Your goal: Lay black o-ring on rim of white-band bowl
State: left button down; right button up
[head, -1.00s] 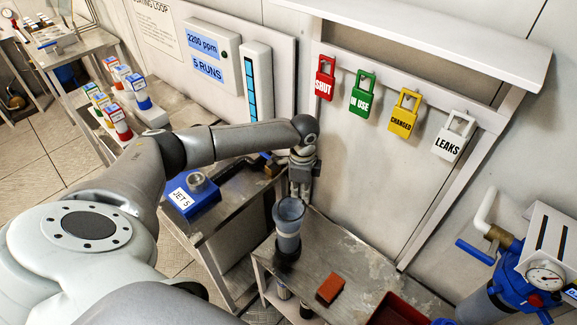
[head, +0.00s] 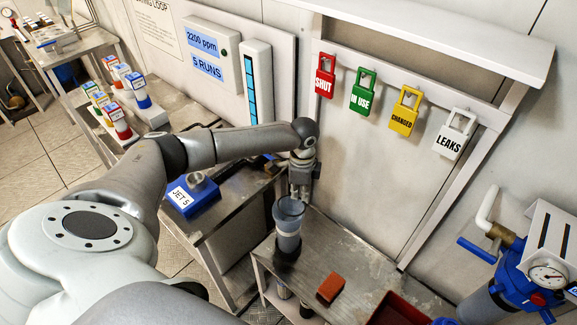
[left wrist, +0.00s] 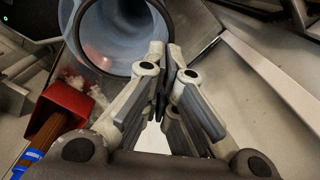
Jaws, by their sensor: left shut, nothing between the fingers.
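A blue-grey, see-through bowl (head: 289,240) stands upright on the near metal bench; I cannot make out a white band on it. In the left wrist view its open mouth (left wrist: 100,25) fills the upper left. A thin black ring, seemingly the o-ring (left wrist: 104,72), follows the bowl's rim there; part of it is cut off by the frame. My left gripper (head: 299,192) is just behind the bowl's rim in the head view. In the left wrist view its fingers (left wrist: 170,75) are closed together and empty, right beside the rim. My right gripper is not in view.
The bench (head: 340,255) also holds an orange-brown block (head: 330,288) and a dark red tray (head: 398,308). A blue JET 5 box (head: 192,200) sits on the table to the left. Coloured tags hang on the wall behind. A blue pump with a gauge (head: 546,276) stands at right.

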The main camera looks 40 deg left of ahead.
pick_arm(q)
jog(key=shift+f, duration=0.2)
jog(key=shift+s+p, duration=0.55)
dwell(0.7)
jog(key=shift+s+f+p, duration=0.15)
jog(key=shift+s+p, duration=0.2)
jog(key=shift+s, duration=0.25)
dwell(0.5)
notch_tip(320, 180, up, 8)
jog(key=p, duration=0.7)
jog(key=shift+w+f+p, duration=0.25)
jog(key=shift+w+p, duration=0.05)
jog(key=shift+p, duration=0.05)
dwell(0.4)
